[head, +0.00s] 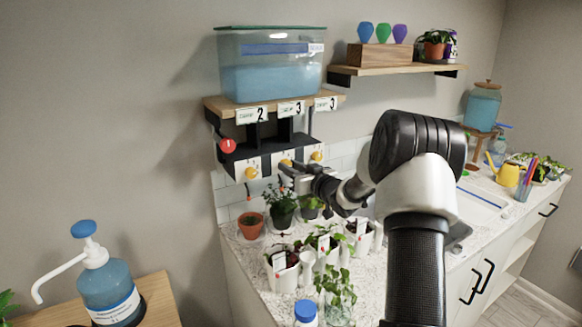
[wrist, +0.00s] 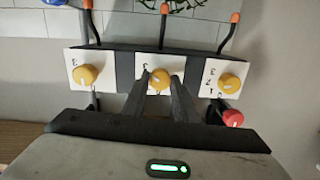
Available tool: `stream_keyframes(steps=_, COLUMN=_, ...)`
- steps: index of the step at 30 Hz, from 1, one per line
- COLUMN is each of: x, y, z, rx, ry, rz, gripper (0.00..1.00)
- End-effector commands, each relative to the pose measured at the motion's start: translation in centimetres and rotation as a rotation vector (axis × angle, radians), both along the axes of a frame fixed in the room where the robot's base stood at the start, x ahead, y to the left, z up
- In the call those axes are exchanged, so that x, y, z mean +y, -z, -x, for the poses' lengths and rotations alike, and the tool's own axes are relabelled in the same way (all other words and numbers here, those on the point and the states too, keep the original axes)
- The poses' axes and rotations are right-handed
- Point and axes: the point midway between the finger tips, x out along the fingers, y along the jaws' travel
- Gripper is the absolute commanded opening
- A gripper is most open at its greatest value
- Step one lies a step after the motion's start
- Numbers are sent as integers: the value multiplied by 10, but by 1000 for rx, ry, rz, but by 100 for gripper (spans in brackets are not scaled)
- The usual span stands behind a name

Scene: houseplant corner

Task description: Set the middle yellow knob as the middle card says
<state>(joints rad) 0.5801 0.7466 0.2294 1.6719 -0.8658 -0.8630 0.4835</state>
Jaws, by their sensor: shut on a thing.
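Three yellow knobs sit on white plates on a black panel under the shelf. The middle yellow knob (head: 285,163) also shows in the wrist view (wrist: 159,77), upside down. My gripper (head: 291,169) has its two dark fingers on either side of that knob and is shut on it. The fingers hide most of the middle plate's marks, and I cannot read the knob's setting. The middle card (head: 291,108) reads a large 3. The left card (head: 252,115) reads 2 and the right card (head: 326,103) reads 3.
The left knob (head: 250,173) and right knob (head: 317,156) are close on either side. A red knob (head: 228,146) is at the panel's left end. A blue-water tank (head: 270,75) stands above. Orange-tipped tubes (wrist: 165,8) extend from the panel. Potted plants crowd the counter (head: 250,262) below.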

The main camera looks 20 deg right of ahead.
Motion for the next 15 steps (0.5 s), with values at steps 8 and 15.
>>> stream_keyframes(steps=8, x=0, y=0, z=0, rx=1, ry=0, rz=-3, gripper=4)
stream_keyframes(steps=15, x=0, y=0, z=0, rx=0, ry=0, rz=-2, gripper=45)
